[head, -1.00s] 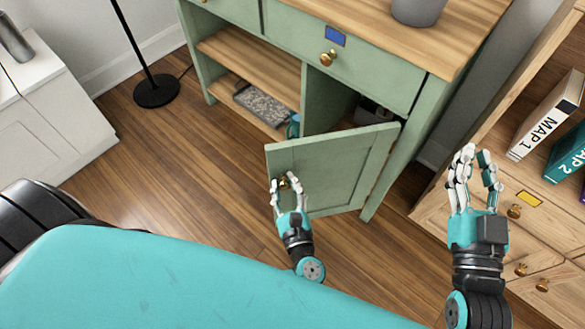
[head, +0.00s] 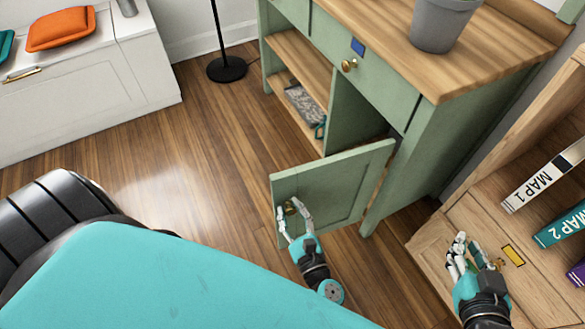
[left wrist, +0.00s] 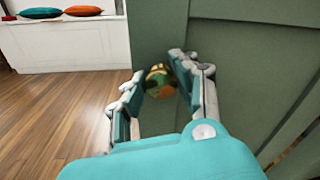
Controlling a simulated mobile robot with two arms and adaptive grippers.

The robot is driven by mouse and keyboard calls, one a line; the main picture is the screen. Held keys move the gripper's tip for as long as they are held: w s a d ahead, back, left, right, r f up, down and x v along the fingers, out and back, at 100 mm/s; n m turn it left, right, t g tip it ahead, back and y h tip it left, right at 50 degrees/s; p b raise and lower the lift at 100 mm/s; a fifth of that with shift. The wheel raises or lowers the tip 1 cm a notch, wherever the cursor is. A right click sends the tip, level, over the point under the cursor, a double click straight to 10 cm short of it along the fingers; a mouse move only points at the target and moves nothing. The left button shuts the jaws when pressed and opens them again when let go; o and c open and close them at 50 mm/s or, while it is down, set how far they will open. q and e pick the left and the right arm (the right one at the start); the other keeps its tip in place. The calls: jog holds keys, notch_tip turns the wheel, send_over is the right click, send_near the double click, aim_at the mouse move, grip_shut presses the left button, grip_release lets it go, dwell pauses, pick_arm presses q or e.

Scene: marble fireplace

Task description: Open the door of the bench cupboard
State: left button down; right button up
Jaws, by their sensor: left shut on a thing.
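The green bench cupboard (head: 460,135) has a wooden top and stands at the right centre of the head view. Its panelled door (head: 335,195) is swung partway out, hinged at its right edge. The round brass door knob (left wrist: 160,82) shows between my left fingers in the left wrist view. My left gripper (head: 293,210) is shut on this knob, near the door's free edge. My right gripper (head: 467,247) is open and empty, apart from the door, in front of the wooden shelf unit at the right.
A drawer with a brass knob (head: 349,65) is above the door. A grey pot (head: 440,25) stands on the top. The wooden shelf unit (head: 435,245) with map books is close at right. A lamp base (head: 227,69) stands on the floor. The floor at left is clear.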

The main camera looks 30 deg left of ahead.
aim_at(286, 181)
pick_arm(q)
jog(key=c, duration=1)
grip_release()
jog(key=shift+o, duration=0.2)
notch_tip(286, 181, up, 10)
